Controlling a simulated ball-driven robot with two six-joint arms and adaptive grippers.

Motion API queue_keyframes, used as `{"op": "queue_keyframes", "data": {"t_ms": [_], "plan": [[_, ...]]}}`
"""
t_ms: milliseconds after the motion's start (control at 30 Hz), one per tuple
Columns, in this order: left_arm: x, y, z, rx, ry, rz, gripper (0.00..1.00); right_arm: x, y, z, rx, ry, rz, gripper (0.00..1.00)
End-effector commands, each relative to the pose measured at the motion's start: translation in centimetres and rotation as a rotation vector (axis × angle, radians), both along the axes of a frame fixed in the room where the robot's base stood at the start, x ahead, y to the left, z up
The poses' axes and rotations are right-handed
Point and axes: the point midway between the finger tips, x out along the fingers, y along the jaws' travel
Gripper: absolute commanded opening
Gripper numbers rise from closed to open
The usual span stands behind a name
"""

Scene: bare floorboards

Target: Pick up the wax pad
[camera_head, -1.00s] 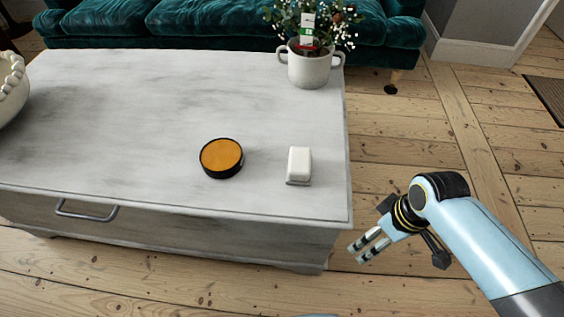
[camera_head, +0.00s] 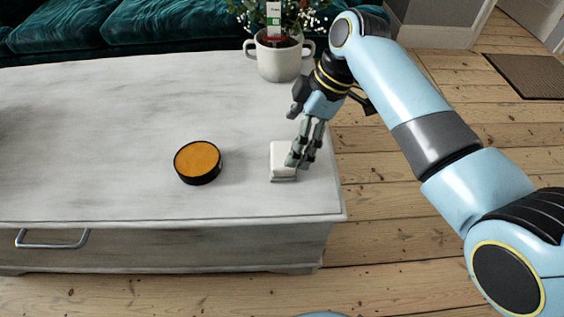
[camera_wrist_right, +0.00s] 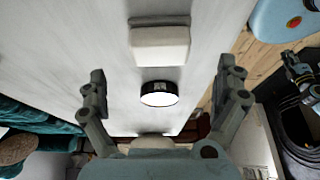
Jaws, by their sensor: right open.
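A round black tin with an orange, wax-like top (camera_head: 198,161) lies on the grey-white table. A small white block with a grey base (camera_head: 282,158) lies to its right, near the table's right end; it also shows at the top of the right wrist view (camera_wrist_right: 160,45). No label shows which one is the wax pad. My right gripper (camera_head: 301,155) hangs over the white block and hides part of its right side; I cannot tell if it touches. In the right wrist view its fingers (camera_wrist_right: 165,82) are apart, with nothing held between them.
The table (camera_head: 110,125) has a drawer handle (camera_head: 52,240) at the front. A two-handled white pot with a plant (camera_head: 278,60) stands behind my right gripper. A teal sofa (camera_head: 150,22) is behind the table. The table is clear around the tin.

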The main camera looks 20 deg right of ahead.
Motion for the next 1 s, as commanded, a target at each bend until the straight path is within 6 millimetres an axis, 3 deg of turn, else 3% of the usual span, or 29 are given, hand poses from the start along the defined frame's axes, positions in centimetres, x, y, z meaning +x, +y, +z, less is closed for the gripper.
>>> {"op": "queue_keyframes", "data": {"t_ms": [300, 533, 800, 1000], "plan": [[1.7, 1.0, -1.7, 0.012, 0.000, -0.008, 0.00, 0.3, 1.9, -4.7, 0.002, 0.005, -0.002, 1.00], [4.5, 0.1, -0.6, 0.006, -0.007, -0.011, 0.00, 0.6, 2.4, -5.7, -0.001, 0.000, -0.002, 1.00], [4.7, 0.0, -0.4, 0.005, -0.008, -0.011, 0.00, 0.6, 2.5, -5.7, -0.001, -0.001, -0.003, 1.00], [4.7, 0.0, -0.4, 0.005, -0.009, -0.011, 0.00, 0.6, 2.5, -5.7, -0.001, -0.001, -0.003, 0.74]]}}
